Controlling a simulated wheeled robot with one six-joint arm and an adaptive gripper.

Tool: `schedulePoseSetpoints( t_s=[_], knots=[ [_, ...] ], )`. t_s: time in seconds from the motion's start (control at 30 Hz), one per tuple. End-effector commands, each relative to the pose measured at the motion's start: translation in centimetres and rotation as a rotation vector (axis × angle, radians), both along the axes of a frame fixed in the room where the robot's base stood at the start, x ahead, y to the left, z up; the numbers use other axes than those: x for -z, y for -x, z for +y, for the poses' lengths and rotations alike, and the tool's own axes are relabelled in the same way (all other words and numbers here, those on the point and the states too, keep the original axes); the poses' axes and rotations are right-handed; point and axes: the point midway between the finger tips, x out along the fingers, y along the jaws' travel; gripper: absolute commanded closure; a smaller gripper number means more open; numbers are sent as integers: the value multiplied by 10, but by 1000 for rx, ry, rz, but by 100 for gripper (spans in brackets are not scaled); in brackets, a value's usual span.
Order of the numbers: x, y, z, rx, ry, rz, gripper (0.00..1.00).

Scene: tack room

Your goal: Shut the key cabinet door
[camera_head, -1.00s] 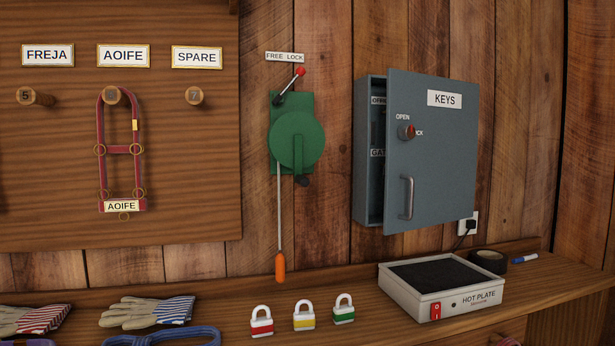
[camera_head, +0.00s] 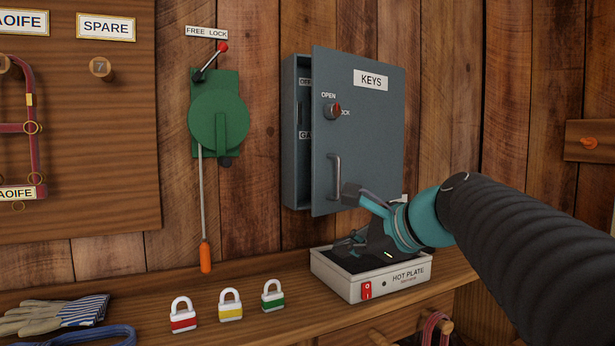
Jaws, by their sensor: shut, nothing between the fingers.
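The grey key cabinet (camera_head: 297,140) hangs on the plank wall. Its door (camera_head: 375,130), marked KEYS, stands ajar. A gap at its left side shows the dark inside and parts of labels. The door has a round lock knob (camera_head: 332,111) with a red middle, beside the words OPEN and LOCK, and an upright bar handle (camera_head: 335,177) low on its left. My gripper (camera_head: 345,244) is shut and empty, below the handle and over the hot plate. My wrist covers the door's lower right corner. I cannot tell whether anything of mine touches the door.
The white hot plate (camera_head: 372,291) stands on the wooden shelf under the cabinet, close below my gripper. Three padlocks (camera_head: 230,305) stand to its left. A green lever box (camera_head: 218,118) with an orange-tipped rod (camera_head: 205,257) hangs left of the cabinet.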

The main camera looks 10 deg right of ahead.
Motion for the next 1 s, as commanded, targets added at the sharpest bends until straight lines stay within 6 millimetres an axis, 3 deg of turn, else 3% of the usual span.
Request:
schedulePoseSetpoints(
  t_s=[0.03, 0.2, 0.4, 0.67, 1.0],
  knots=[
    [-18, -20, -14, 68, -151, 3, 100],
    [-86, -60, -51, 190, -607, 16, 100],
    [-130, -76, -78, 217, -895, 31, 100],
    [-139, -93, -74, 216, -949, 38, 100],
    [-138, -147, -42, 216, -946, 39, 100]
  ],
)
